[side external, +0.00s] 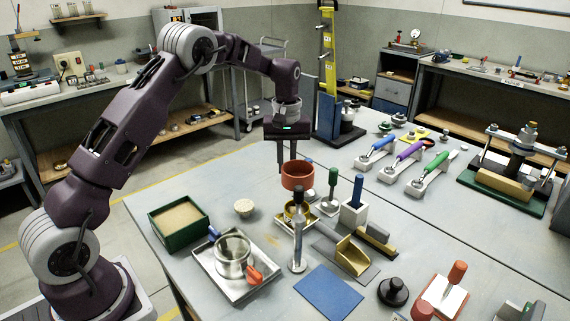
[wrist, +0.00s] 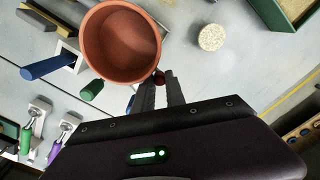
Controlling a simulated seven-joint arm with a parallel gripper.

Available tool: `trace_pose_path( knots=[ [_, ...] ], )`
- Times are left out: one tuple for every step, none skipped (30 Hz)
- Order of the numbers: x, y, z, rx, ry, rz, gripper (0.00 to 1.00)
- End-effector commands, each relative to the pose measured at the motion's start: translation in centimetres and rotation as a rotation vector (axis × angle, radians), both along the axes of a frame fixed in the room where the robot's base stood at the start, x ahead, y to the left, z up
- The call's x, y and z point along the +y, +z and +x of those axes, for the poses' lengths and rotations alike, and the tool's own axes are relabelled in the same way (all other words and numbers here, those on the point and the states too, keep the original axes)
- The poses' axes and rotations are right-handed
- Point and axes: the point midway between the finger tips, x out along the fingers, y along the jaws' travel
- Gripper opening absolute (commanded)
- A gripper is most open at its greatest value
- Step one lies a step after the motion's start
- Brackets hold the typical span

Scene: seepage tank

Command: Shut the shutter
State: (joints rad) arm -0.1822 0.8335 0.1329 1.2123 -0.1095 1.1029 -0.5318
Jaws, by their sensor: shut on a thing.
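My gripper (side external: 280,168) points down over the near table. Its fingers are shut on a small dark red knob (wrist: 158,77) at the side of an orange-brown pot (side external: 297,176). The pot is round, open-topped and looks empty in the wrist view (wrist: 122,42). It appears held above the table, over a small yellow holder (side external: 296,217) that it partly hides. I cannot tell which thing in view is the shutter.
A metal pot (side external: 233,254) with blue and red handles stands in a metal tray (side external: 208,263). A green box of sand (side external: 178,219), a pale round piece (side external: 244,207) and a white block with a blue handle (side external: 354,214) stand close by. A blue mat (side external: 328,292) lies in front.

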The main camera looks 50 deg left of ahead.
Motion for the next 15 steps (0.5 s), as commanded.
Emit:
trace_pose_path(
  knots=[
    [0.0, 0.1, 0.2, -0.002, -0.03, -0.001, 0.0],
    [-0.1, 0.1, 0.3, -0.002, -0.053, -0.001, 0.0],
    [-0.1, 0.0, 0.5, -0.002, -0.084, -0.001, 0.0],
    [-0.1, 0.1, 0.6, -0.002, -0.108, -0.001, 0.0],
    [-0.2, 0.1, 0.8, -0.003, -0.133, 0.0, 0.0],
    [-0.3, 0.1, 0.9, -0.002, -0.167, -0.001, 0.0],
    [-0.3, 0.1, 1.0, -0.003, -0.192, -0.001, 0.0],
    [-0.4, 0.1, 1.2, -0.003, -0.216, -0.001, 0.0],
    [-0.4, 0.1, 1.3, -0.002, -0.248, -0.001, 0.0],
    [-0.5, 0.1, 1.4, -0.002, -0.273, -0.001, 0.0],
    [-0.5, 0.1, 1.5, -0.003, -0.296, 0.0, 0.0],
    [-0.6, 0.1, 1.7, -0.003, -0.326, 0.0, 0.0],
    [-0.7, 0.1, 1.7, -0.002, -0.348, -0.001, 0.0],
    [-0.7, 0.1, 1.8, -0.003, -0.37, 0.0, 0.0],
    [-0.8, 0.1, 2.0, -0.003, -0.396, 0.0, 0.0]
  ],
)
